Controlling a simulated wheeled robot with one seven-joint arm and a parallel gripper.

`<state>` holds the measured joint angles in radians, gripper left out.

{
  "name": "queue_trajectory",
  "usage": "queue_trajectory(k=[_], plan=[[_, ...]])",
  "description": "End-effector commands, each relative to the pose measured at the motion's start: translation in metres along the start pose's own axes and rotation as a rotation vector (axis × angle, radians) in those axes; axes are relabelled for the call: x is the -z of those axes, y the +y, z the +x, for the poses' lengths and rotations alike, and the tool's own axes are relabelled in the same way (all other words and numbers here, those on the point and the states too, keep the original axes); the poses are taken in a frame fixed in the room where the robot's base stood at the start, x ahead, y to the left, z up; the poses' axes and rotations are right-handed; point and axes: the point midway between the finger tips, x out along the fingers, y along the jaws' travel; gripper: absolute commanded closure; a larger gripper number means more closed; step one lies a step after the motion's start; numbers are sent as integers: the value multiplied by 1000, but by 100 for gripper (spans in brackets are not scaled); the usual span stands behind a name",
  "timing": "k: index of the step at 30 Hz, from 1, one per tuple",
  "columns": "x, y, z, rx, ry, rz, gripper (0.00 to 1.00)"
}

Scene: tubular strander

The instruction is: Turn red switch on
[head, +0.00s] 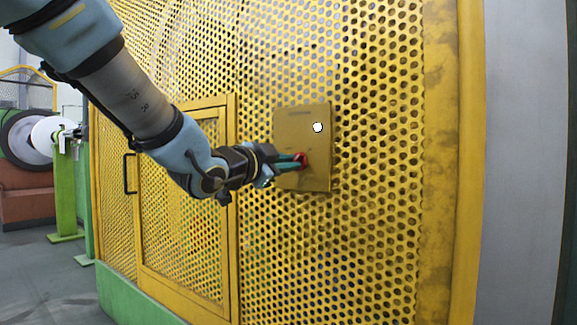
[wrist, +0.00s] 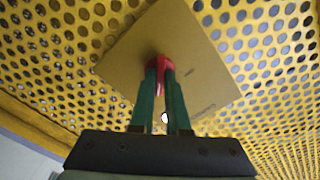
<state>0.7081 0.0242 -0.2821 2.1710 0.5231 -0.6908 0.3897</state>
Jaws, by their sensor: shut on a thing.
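The red switch (head: 301,160) sits low on a tan panel plate (head: 295,120) mounted on the yellow perforated guard. My gripper (head: 298,160) reaches it from the left, its green fingers shut on the switch. In the wrist view the red switch (wrist: 158,62) shows between and above the tips of the two green fingers (wrist: 160,75). The fingers hide part of the switch, and I cannot tell its exact turn angle. A white round knob or lamp (head: 317,127) is on the same plate, above and right of the switch.
A yellow framed door (head: 185,200) with a dark handle (head: 130,173) is in the guard left of the plate. A solid yellow post (head: 440,150) and a grey wall stand at the right. Floor (head: 50,280) is open at the lower left.

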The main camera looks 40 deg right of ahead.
Motion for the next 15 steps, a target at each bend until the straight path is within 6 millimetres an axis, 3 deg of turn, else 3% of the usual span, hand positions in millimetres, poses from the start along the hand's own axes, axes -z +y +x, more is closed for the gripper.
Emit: queue_trajectory(k=[7,8,15], plan=[[-1,0,0,-1,-2,1,100],[-1,0,0,-1,-2,1,84],[0,0,0,-1,-1,0,57]])
